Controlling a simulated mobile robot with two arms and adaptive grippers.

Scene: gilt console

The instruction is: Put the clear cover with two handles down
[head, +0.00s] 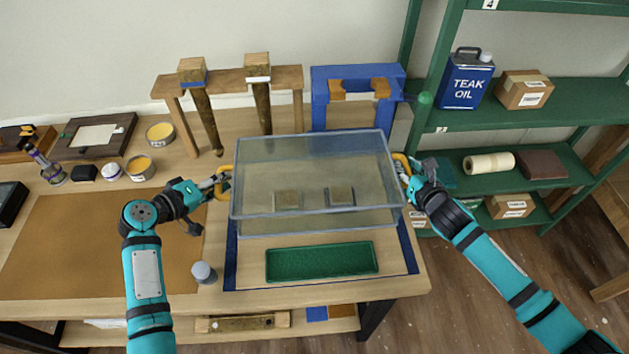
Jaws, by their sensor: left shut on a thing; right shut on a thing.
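The clear cover (310,160) is a large see-through box with a yellow handle on each side. It is in the middle of the head view, over the back part of a blue-bordered area (231,262) on the table. My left gripper (220,184) is shut on the left yellow handle. My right gripper (406,176) is shut on the right yellow handle (400,160). Two small square blocks (341,195) show through the cover. Whether its lower rim touches the table I cannot tell.
A green tray (320,262) lies in front of the cover, and a small grey-capped jar (204,272) stands to its left. Behind are a wooden rack (228,80) with mallets and a blue frame (320,95). Green shelves (535,105) stand at right. A brown mat (90,245) lies at left.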

